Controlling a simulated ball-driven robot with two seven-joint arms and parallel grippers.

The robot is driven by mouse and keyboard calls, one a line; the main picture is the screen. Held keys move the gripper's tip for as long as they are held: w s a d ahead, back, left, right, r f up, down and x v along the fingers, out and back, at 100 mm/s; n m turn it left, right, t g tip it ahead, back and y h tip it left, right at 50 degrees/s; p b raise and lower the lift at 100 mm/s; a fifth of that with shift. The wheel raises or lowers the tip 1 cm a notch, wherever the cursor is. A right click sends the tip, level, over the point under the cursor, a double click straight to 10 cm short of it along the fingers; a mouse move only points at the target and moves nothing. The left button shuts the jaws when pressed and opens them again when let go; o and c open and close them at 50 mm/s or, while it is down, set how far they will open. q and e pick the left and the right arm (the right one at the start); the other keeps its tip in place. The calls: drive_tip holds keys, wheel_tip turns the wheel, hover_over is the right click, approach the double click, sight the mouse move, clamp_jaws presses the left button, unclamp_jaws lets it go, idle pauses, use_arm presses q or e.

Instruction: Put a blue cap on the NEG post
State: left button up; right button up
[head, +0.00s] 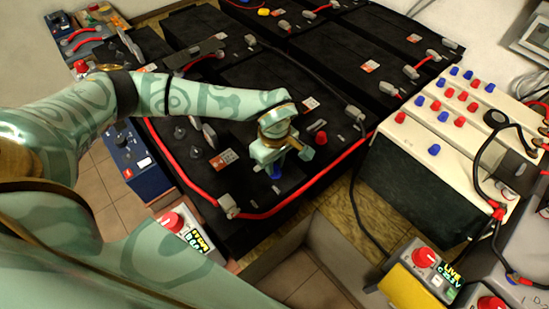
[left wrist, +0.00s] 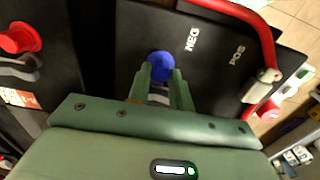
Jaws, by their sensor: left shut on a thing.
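My left gripper (head: 275,168) is shut on a blue cap (head: 275,173), low over the near part of a black battery (head: 250,90). In the left wrist view the blue cap (left wrist: 160,66) sits between the fingertips, close to the printed NEG label (left wrist: 192,40). A POS label (left wrist: 237,55) is to the right of it. Something pale shows between the fingers below the cap; I cannot tell whether it is the NEG post. Whether the cap touches a post is hidden. My right gripper is not in view.
A red cap (head: 321,138) stands on the battery right of my gripper. A red cable (head: 290,207) runs along its near edge to a grey clamp (head: 228,205). A cream case (head: 450,130) with several red and blue caps is at right. A red-knobbed box (head: 178,228) is in front.

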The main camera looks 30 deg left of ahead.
use_arm(q)
drive_tip(key=shift+f, duration=0.1)
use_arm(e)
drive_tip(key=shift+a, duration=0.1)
use_arm(q)
drive_tip(key=o, duration=1.4)
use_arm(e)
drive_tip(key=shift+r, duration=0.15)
use_arm(q)
drive_tip(key=shift+r+p, duration=3.3)
drive_tip(key=shift+r, duration=0.8)
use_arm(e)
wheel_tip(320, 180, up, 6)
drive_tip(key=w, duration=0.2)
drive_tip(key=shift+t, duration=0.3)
use_arm(q)
drive_tip(key=shift+f, duration=0.1)
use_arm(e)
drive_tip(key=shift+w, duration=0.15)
